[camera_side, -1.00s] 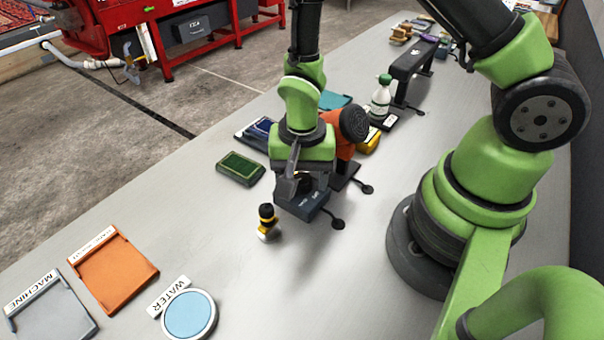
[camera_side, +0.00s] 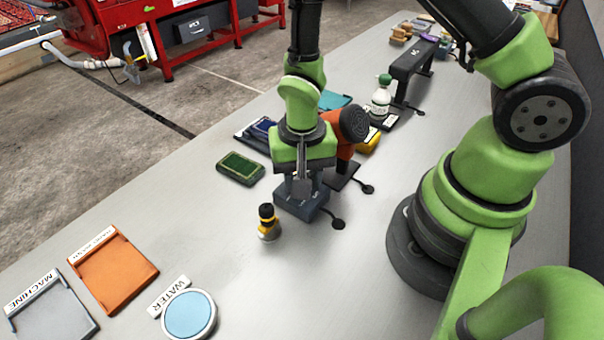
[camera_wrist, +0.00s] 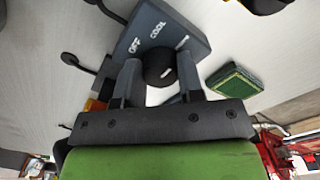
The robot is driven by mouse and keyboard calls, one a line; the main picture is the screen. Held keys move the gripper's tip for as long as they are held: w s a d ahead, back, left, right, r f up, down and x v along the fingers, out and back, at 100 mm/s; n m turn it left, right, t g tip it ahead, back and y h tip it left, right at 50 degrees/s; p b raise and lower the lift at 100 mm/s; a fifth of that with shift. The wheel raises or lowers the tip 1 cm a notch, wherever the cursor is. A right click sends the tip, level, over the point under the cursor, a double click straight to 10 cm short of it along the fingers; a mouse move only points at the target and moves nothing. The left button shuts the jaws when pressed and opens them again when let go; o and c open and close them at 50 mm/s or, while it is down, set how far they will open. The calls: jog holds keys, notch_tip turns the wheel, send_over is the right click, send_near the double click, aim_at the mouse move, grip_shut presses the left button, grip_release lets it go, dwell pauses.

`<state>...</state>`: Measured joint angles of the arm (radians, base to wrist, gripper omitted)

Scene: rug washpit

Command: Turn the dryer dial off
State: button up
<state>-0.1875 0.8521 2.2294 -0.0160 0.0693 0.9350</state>
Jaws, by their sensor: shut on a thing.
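The dryer's dial box (camera_side: 296,207) is a dark blue-grey block on the table beneath my gripper (camera_side: 303,187). In the wrist view the box (camera_wrist: 176,28) carries the words OFF and COOL and a third white marking that I cannot read. The round black dial (camera_wrist: 158,66) sits between my two fingers, and my gripper (camera_wrist: 159,72) is shut on it. A short white mark shows on the dial; which label it points to is unclear. The orange dryer (camera_side: 343,140) stands just behind the box, partly hidden by my wrist.
A green pad (camera_side: 240,168) lies left of the box, and a small yellow-and-black bottle (camera_side: 267,224) stands in front. A white bottle (camera_side: 381,96) is farther back. Orange (camera_side: 120,270) and grey (camera_side: 52,312) trays and the WATER dish (camera_side: 190,314) lie at lower left.

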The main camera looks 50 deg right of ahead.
jog(key=n, duration=0.4)
jog(key=shift+n, duration=0.3)
jog(key=n, duration=0.4)
jog(key=shift+n, duration=0.3)
jog(key=n, duration=0.4)
jog(key=shift+n, duration=2.3)
jog(key=o, duration=0.9)
jog(key=shift+o, duration=0.2)
notch_tip(320, 180, up, 10)
